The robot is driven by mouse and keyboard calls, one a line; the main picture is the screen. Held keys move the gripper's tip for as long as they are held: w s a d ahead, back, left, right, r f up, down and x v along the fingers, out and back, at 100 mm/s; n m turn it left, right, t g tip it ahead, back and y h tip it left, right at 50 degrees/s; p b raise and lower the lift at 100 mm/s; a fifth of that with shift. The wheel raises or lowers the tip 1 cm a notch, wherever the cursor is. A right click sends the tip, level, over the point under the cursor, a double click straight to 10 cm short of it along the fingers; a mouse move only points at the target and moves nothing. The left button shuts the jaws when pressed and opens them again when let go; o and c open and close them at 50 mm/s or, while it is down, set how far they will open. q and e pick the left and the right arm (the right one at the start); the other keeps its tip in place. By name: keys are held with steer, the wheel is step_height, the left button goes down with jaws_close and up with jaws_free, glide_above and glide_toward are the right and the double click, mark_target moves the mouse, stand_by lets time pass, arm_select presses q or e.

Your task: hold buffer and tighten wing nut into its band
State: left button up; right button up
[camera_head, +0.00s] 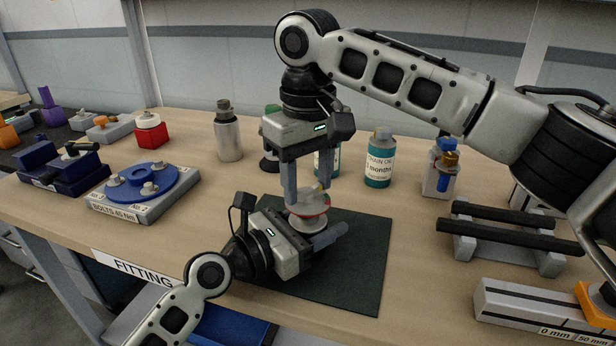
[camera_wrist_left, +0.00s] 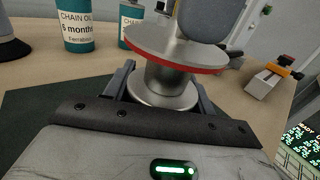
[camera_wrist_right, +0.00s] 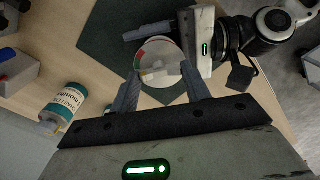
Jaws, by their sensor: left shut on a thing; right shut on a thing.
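The buffer (camera_head: 308,222) stands upright on the dark green mat (camera_head: 352,262), a silvery body with a wide disc on top. Red shows along the disc's edge (camera_wrist_left: 160,57); in the right wrist view a red patch (camera_wrist_right: 141,57) lies at the disc's left. My left gripper (camera_head: 316,236) is shut on the buffer's body below the disc, from the side. The pale wing nut (camera_wrist_right: 160,70) sits at the top of the disc. My right gripper (camera_head: 307,190) points straight down and is shut on the wing nut. The fingers partly hide it in the head view.
Chain oil bottles (camera_head: 379,160) and a grey bottle (camera_head: 227,132) stand behind the mat. A blue bolt flange (camera_head: 148,185) on a grey block is at the left. A dark-railed rack (camera_head: 507,232) is at the right. The mat's right part is clear.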

mark_target(308, 186)
steer(key=shift+m, duration=1)
steer(key=o, duration=1)
step_height(308, 186, up, 12)
